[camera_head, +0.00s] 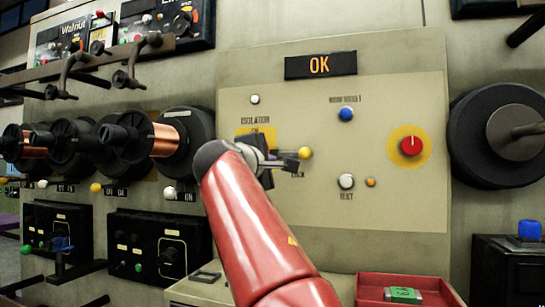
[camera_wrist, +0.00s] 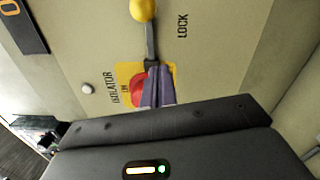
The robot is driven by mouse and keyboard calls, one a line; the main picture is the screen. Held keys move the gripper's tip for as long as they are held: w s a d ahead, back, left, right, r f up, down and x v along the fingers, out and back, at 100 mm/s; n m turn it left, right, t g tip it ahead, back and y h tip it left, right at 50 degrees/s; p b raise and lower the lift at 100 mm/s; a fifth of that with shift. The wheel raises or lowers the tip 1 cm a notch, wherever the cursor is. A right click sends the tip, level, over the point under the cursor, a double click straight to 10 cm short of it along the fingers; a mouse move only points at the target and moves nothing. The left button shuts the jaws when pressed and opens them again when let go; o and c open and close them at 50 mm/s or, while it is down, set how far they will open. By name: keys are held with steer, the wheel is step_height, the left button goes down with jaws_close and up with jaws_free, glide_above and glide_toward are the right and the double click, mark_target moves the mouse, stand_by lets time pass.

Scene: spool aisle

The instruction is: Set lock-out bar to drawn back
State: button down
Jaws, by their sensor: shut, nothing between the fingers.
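The lock-out bar is a thin grey bar (camera_wrist: 151,40) with a yellow ball end (camera_wrist: 143,9), beside the word LOCK in the wrist view. In the head view the yellow ball (camera_head: 305,153) stands just right of my gripper (camera_head: 268,160). In the wrist view my gripper (camera_wrist: 155,75) is shut and empty, its fingertips close to the bar's inner end. I cannot tell whether they touch it. A red isolator part (camera_wrist: 138,88) on a yellow plate (camera_wrist: 124,72) shows left of the fingers, partly hidden by them.
Blue (camera_head: 346,114), white (camera_head: 346,181) and red (camera_head: 411,146) buttons sit to the right. Copper spools (camera_head: 165,141) stick out at left, and a dark reel (camera_head: 490,90) at right. A red tray (camera_head: 365,288) is below.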

steer(key=b+v, duration=0.2)
steer(key=v, duration=0.7)
steer(key=shift+s+d+r+b, duration=0.15)
steer(key=shift+s+d+b, duration=0.05)
steer(key=shift+d+b, duration=0.15)
steer(key=shift+a, duration=0.1)
